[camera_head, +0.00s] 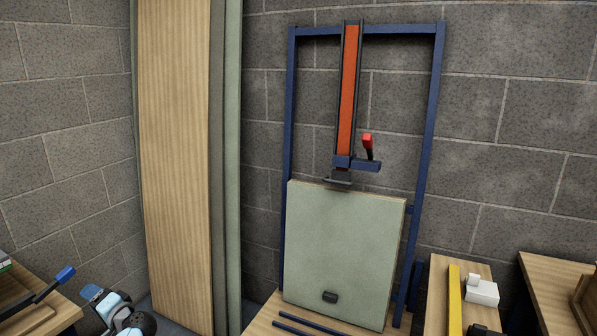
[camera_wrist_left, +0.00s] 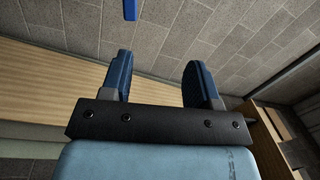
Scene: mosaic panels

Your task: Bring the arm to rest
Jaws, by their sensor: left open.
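My left gripper (camera_head: 93,292) is low at the left of the head view, beside the left bench. Its light blue wrist and dark joint show at the bottom edge. In the left wrist view the left gripper (camera_wrist_left: 158,66) has its two blue fingers spread wide apart. Nothing is between them; the wall shows through the gap. My right gripper is in neither view.
A blue frame (camera_head: 430,130) with an orange rail (camera_head: 349,85) stands at the wall, a pale green panel (camera_head: 345,250) leaning below. Tall boards (camera_head: 175,150) lean left of it. A blue-ended black tool (camera_head: 50,284) lies on the left bench (camera_head: 50,318). A yellow bar (camera_head: 454,300) lies right.

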